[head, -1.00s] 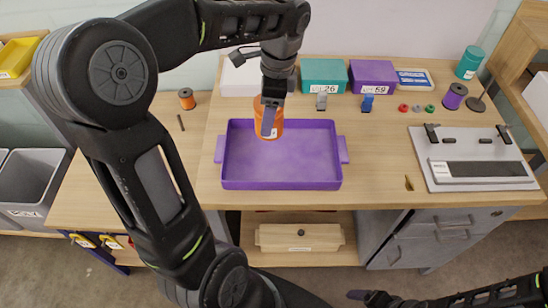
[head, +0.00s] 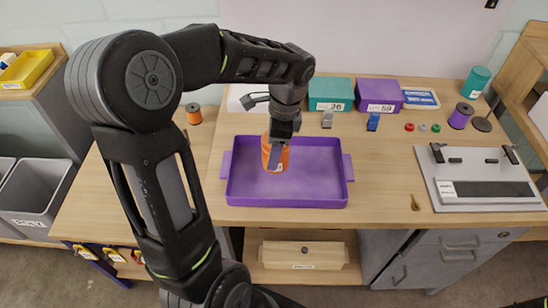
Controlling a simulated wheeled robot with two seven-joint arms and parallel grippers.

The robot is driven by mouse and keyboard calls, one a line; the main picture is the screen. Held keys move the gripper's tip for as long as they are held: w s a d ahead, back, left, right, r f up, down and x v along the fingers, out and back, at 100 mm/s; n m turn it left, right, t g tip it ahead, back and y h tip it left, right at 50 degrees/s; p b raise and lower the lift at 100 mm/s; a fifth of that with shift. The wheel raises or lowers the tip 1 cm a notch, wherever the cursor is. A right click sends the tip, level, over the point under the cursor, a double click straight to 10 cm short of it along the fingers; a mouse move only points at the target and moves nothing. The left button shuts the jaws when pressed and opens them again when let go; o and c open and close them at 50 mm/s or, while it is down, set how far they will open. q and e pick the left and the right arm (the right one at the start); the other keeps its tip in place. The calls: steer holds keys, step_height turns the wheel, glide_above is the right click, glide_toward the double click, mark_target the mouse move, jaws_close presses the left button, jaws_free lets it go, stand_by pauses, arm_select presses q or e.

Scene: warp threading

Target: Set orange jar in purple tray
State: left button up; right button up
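The orange jar (head: 282,161) shows over the left part of the purple tray (head: 318,201), below my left gripper (head: 279,138). My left gripper comes down from above with its fingers at the jar, and it looks shut on it. The gripper hides part of the jar. I cannot tell whether the jar's base touches the tray floor. The tray lies flat on the wooden table near its front edge and is otherwise empty. My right gripper does not show in the head view.
Behind the tray stand a teal box (head: 331,91) and a purple box (head: 380,94). A white box lies partly behind my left gripper. To the right are a grey panel (head: 445,198) with clamps, a purple spool (head: 460,116) and a teal cylinder (head: 476,82).

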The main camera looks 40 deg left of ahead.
arm_select(q)
steer(key=shift+f, duration=1.85)
steer(key=shift+f, duration=0.2)
steer(key=o, duration=1.6)
steer(key=shift+c, duration=0.2)
steer(key=shift+r, duration=0.2)
steer(key=r, duration=0.4)
steer(key=d+r, duration=0.1)
steer(key=r, duration=0.3)
steer(key=w+r, duration=0.1)
steer(key=r, duration=0.3)
steer(key=shift+d, duration=0.25)
